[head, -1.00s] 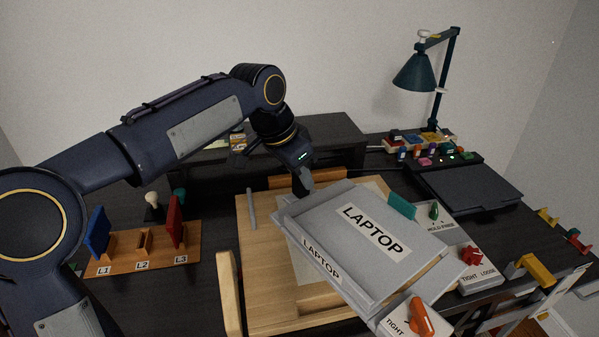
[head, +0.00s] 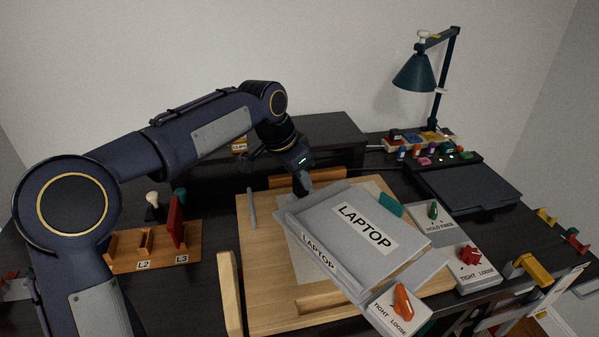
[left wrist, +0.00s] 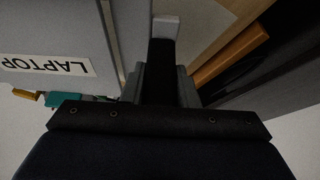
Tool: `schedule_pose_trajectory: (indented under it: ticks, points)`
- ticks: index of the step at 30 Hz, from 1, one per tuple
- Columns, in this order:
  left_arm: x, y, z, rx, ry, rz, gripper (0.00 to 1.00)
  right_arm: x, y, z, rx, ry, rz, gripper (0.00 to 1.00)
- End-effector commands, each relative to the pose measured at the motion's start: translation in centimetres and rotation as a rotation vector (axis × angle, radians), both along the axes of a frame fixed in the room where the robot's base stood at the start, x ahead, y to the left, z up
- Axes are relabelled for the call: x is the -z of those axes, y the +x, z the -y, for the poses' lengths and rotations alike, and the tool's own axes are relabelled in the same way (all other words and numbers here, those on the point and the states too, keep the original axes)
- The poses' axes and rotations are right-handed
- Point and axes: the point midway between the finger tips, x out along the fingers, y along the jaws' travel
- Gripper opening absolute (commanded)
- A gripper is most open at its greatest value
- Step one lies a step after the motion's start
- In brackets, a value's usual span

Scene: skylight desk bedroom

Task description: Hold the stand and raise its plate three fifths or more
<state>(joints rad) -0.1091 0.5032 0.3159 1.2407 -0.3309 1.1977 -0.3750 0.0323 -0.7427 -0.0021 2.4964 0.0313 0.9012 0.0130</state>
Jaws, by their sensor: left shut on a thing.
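The grey stand's plate (head: 378,208) lies tilted, with "LAPTOP" labels on its top and front side. The stand's base (head: 463,248) shows at its right, with a green HOLD/FREE knob (head: 433,210) and a red TIGHT/LOOSE knob (head: 470,255). An orange TIGHT/LOOSE knob (head: 402,300) sits on a box at the near corner. My left gripper (head: 304,190) is shut at the plate's far-left edge. In the left wrist view its fingers (left wrist: 165,30) are beside the plate's grey edge (left wrist: 112,45); the exact grip is hidden. My right gripper is not in view.
A wooden board (head: 262,290) lies under the stand. A wooden rack (head: 155,255) with a red panel stands at the left. A lamp (head: 415,72), colored blocks and a dark flat pad (head: 470,187) are at the right. A raised shelf is behind.

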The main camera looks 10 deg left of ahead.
Motion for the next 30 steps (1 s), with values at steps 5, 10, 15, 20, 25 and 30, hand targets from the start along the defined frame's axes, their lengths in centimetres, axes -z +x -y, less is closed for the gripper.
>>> schedule_pose_trajectory:
  ticks: [5,10,15,20,25,30]
  points:
    - [0.9,1.3,-0.2,-0.002,-0.003,-0.001,0.00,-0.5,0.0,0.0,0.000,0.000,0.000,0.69]
    - [1.9,2.5,-0.4,-0.002,-0.004,-0.001,0.00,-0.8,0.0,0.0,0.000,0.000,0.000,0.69]
    - [2.9,3.6,-0.6,-0.002,-0.004,-0.001,0.00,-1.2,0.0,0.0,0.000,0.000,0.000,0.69]
    - [3.8,4.8,-0.8,-0.001,-0.003,0.000,0.00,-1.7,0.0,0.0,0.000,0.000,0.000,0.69]
    - [4.8,6.0,-1.0,-0.003,-0.004,0.000,0.00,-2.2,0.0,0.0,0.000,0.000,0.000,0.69]
    - [5.9,7.1,-1.2,-0.002,-0.004,-0.001,0.00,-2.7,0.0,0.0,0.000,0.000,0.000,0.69]
